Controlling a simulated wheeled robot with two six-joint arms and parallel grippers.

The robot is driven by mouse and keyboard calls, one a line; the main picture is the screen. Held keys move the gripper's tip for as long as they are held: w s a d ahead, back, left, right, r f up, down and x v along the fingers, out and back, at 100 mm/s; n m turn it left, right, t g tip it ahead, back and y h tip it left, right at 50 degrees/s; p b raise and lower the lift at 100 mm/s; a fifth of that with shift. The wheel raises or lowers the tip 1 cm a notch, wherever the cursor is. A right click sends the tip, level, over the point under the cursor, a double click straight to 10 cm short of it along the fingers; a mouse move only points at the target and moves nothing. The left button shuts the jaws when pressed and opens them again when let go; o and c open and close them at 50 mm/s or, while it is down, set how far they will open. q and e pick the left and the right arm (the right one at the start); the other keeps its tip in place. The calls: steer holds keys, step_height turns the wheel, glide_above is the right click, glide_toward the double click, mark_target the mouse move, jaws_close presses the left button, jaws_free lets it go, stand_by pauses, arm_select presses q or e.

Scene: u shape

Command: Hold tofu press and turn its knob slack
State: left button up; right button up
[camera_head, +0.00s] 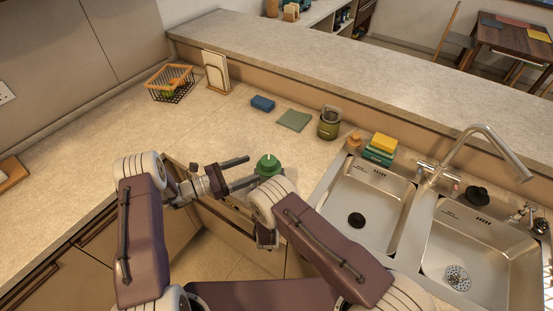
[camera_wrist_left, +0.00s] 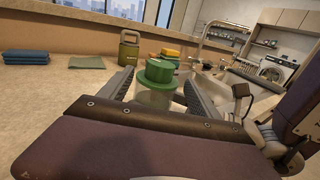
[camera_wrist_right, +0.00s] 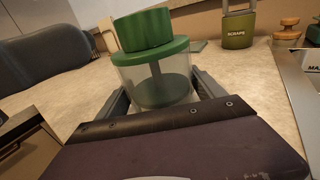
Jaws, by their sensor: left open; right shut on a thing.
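The tofu press (camera_head: 268,168) stands on the counter near its front edge, with a green lid, a green knob on top and a clear body. In the right wrist view, its clear body (camera_wrist_right: 158,90) sits between the fingers of my right gripper (camera_wrist_right: 162,92), which is shut on it. In the head view my right arm covers the press's lower part and that gripper. My left gripper (camera_head: 252,169) is open, its fingers pointing at the press from the left. In the left wrist view the green knob (camera_wrist_left: 160,70) shows between its spread fingers; I see no grip on it.
Behind the press lie a blue folded cloth (camera_head: 262,103), a green cloth (camera_head: 294,120) and a green canister (camera_head: 329,123).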

mark_target(269, 163)
arm_select(q)
steer(key=x, duration=1.1)
steer(key=shift+d, duration=0.1)
